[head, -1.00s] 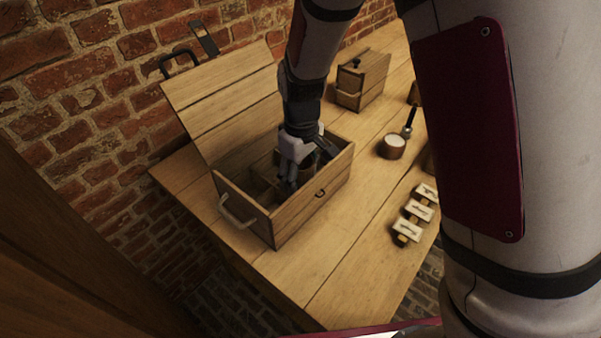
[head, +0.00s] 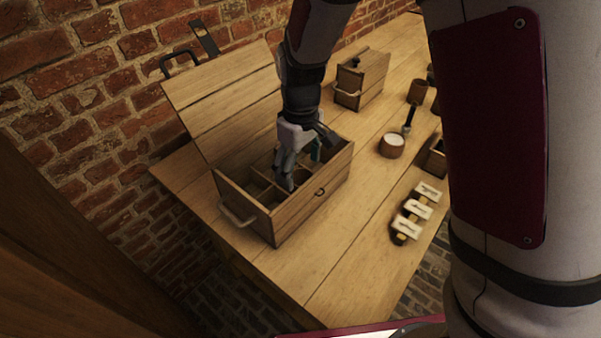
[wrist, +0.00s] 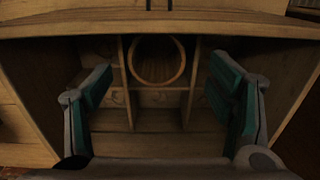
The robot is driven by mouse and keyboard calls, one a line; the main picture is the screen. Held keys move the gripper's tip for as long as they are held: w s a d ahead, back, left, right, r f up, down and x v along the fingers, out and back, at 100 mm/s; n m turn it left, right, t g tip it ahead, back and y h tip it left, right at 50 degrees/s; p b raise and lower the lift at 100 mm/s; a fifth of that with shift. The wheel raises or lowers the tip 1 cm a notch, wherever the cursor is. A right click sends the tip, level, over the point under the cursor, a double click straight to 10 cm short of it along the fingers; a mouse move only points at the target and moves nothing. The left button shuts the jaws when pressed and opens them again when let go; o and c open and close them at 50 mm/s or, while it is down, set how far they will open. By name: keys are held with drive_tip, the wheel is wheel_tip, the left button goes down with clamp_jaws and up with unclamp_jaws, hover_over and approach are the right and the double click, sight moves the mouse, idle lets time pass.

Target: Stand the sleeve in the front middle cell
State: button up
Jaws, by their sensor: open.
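The sleeve shows in the wrist view as a round wooden ring (wrist: 158,61), its opening facing up. It stands upright in a middle cell of the wooden box (wrist: 252,30), against the wall at the top of that view. I cannot tell for certain whether that is the front row. In the head view the box (head: 291,217) is open, and my gripper hides the sleeve. My gripper (head: 302,170) is over the box, its fingers reaching down among the cells. In the wrist view my gripper (wrist: 160,98) is open, with its fingers apart on either side of the sleeve, not touching it.
The box's raised lid (head: 222,92) leans toward the brick wall. A smaller wooden box (head: 361,80), a round pot with white contents (head: 392,145) and several label cards (head: 413,210) stand to the right. The table in front of the box is clear.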

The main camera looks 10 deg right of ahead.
wheel_tip(320, 180, up, 10)
drive_tip(key=s+d+r+m+t, duration=0.2)
drive_tip(key=s+d+r+m, duration=0.2)
drive_tip(key=s+d+r, duration=0.65)
drive_tip(key=s+d+m+t, duration=0.1)
drive_tip(key=s+d+m, duration=0.1)
drive_tip(key=s, duration=0.4)
drive_tip(key=s+d+m, duration=0.2)
drive_tip(key=s, duration=0.5)
drive_tip(key=shift+m+t, duration=0.3)
drive_tip(key=shift+t, duration=0.1)
